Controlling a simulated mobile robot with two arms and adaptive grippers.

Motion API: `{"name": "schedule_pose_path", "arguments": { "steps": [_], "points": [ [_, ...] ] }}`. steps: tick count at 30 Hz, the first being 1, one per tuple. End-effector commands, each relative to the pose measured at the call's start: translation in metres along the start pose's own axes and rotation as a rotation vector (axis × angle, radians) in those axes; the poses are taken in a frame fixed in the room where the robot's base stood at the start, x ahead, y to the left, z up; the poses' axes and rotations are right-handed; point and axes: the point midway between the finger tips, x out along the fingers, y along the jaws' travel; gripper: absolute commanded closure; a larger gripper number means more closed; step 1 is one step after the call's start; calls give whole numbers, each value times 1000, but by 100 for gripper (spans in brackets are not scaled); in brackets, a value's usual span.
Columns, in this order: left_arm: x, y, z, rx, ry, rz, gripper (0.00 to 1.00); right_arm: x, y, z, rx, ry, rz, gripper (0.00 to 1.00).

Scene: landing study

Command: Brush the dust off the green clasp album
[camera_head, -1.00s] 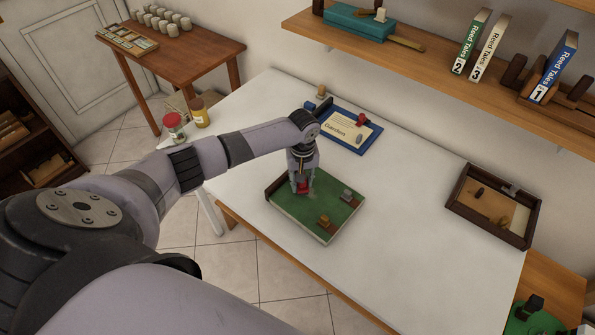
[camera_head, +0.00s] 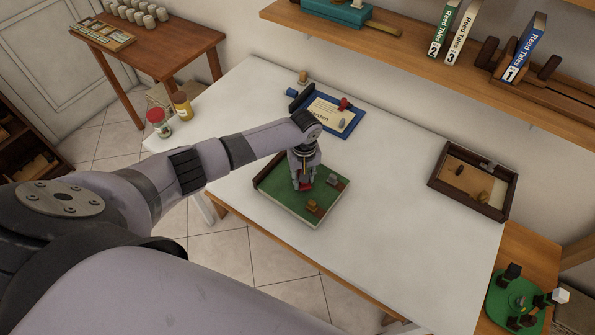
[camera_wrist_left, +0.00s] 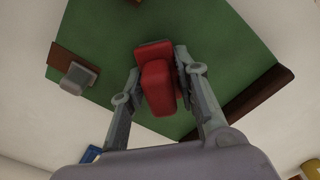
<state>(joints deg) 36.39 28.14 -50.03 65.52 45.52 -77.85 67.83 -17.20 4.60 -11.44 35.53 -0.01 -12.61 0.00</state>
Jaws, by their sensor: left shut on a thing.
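In the left wrist view the red thing (camera_wrist_left: 156,85) sits between the two fingers (camera_wrist_left: 158,92) against the green cover (camera_wrist_left: 215,45). I cannot tell whether it touches the cover. No dust can be made out. My right gripper is not in view.
A blue clipboard-like board (camera_head: 342,131) with a card lies behind the album. A brown tray (camera_head: 440,183) stands at the right of the table (camera_head: 400,240). Jars (camera_head: 181,106) stand at the left edge. A shelf (camera_head: 400,50) with books overhangs the back. Table right of the album is clear.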

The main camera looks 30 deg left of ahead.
Motion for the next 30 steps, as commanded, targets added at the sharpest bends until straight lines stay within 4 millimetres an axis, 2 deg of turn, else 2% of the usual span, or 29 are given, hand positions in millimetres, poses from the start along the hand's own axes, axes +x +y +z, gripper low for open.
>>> {"name": "schedule_pose_path", "arguments": {
  "steps": [1, 9, 30],
  "points": [
    [1, 2, 6, 3, -7, -1, 100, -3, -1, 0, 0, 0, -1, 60],
    [-2, 2, 6, 0, -7, -1, 100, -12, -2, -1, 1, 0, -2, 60],
    [-1, -23, -26, -2, 0, -1, 100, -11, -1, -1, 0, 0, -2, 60]
  ]
}}
